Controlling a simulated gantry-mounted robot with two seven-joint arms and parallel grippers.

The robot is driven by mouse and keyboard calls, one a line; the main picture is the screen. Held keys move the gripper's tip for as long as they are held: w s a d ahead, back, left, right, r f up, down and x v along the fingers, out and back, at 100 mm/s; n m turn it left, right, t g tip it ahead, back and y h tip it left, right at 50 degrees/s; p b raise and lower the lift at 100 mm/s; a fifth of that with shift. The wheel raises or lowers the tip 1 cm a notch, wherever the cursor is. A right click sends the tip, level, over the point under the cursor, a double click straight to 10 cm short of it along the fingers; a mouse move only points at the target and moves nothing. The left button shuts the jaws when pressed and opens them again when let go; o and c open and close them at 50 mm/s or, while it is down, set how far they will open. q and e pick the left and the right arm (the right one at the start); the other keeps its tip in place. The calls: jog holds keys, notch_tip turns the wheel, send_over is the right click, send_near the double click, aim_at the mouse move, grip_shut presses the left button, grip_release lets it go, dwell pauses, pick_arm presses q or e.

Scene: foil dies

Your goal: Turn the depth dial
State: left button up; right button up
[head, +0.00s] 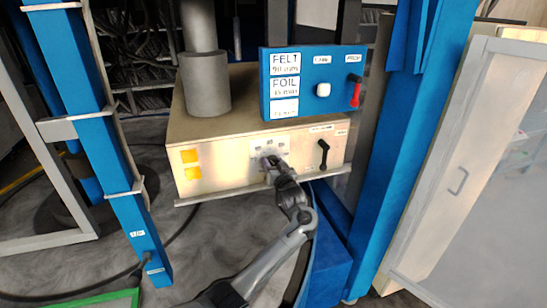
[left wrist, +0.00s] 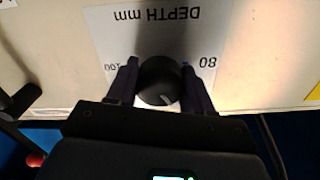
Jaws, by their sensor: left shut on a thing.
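The depth dial (left wrist: 160,82) is a round dark knob on a white plate marked "DEPTH mm", with "100" and "80" at its sides in the left wrist view. The plate's lettering appears upside down there. My left gripper (left wrist: 160,84) is shut on the dial, one finger on each side. In the head view my left gripper (head: 270,164) reaches the front of the beige box (head: 220,165) at the white dial plate (head: 262,145), and it mostly hides the dial. My right gripper is not in view.
A black lever (head: 323,154) sits right of the dial on the same front. Above is a blue panel (head: 310,105) with a white knob (head: 323,90) and a red lever (head: 355,92). Blue posts stand left (head: 85,110) and right (head: 400,150).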

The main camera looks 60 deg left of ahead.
pick_arm(q)
jog(key=m+p, duration=0.4)
jog(key=p, duration=0.1)
jog(key=shift+r, duration=0.3)
jog(key=shift+f+m+p, duration=0.2)
jog(key=shift+m+p, duration=0.9)
jog(key=shift+p, duration=0.15)
jog(key=o, duration=1)
jog(key=shift+s+d+f, duration=0.1)
jog(key=b+v, duration=0.1)
jog(key=v, duration=0.9)
jog(key=shift+s+d+b, duration=0.1)
jog(key=shift+d+b, duration=0.2)
jog(key=shift+b, duration=0.05)
